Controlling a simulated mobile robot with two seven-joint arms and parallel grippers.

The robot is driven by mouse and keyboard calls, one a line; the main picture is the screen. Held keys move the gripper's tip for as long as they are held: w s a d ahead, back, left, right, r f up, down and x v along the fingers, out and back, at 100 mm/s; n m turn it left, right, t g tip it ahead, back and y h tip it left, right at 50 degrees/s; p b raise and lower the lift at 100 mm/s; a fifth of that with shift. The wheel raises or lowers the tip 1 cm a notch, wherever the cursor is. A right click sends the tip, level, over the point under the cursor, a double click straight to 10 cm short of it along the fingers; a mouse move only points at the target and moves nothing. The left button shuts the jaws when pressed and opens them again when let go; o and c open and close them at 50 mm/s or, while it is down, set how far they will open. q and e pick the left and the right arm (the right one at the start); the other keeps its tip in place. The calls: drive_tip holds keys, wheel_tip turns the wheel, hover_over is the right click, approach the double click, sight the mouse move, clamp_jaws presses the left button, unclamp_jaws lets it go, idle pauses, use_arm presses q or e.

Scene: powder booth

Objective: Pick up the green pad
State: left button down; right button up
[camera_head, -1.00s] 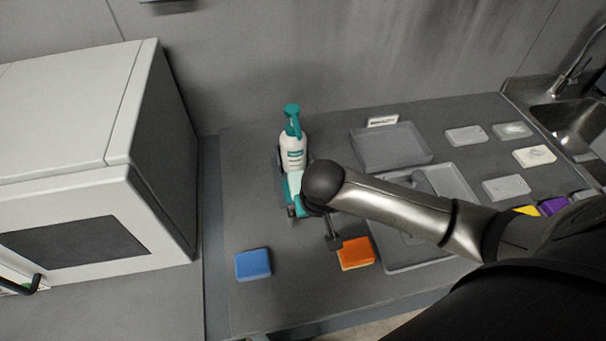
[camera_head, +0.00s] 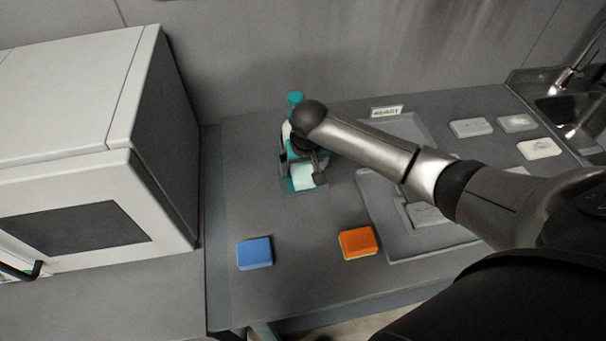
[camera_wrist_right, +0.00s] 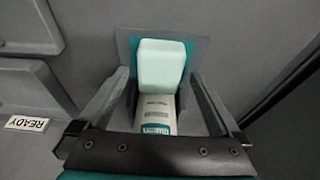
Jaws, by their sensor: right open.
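The green pad is a pale mint block (camera_head: 303,177) on a teal patch of a small grey plate, in front of the spray bottle. It also shows in the right wrist view (camera_wrist_right: 161,65), top centre. My right gripper (camera_head: 318,166) is at the bottle and the pad's far side, its fingers partly hidden by my wrist. In the wrist view its open fingers (camera_wrist_right: 160,82) stand left and right of the white bottle and the pad's lower end, with no contact on the pad visible. My left gripper is not in view.
The white and teal bottle (camera_head: 295,98) is mostly behind my right wrist. A blue sponge (camera_head: 254,253) and an orange sponge (camera_head: 357,243) lie in front. A grey tray (camera_head: 378,225) is to the right, a white cabinet (camera_head: 75,190) left. The counter between is clear.

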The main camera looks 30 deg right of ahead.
drive_tip(key=shift+w+f, duration=0.1)
drive_tip(key=shift+f, duration=0.45)
drive_tip(key=shift+c, duration=0.2)
drive_tip(key=c, duration=1.3)
drive_tip(key=shift+d, duration=0.1)
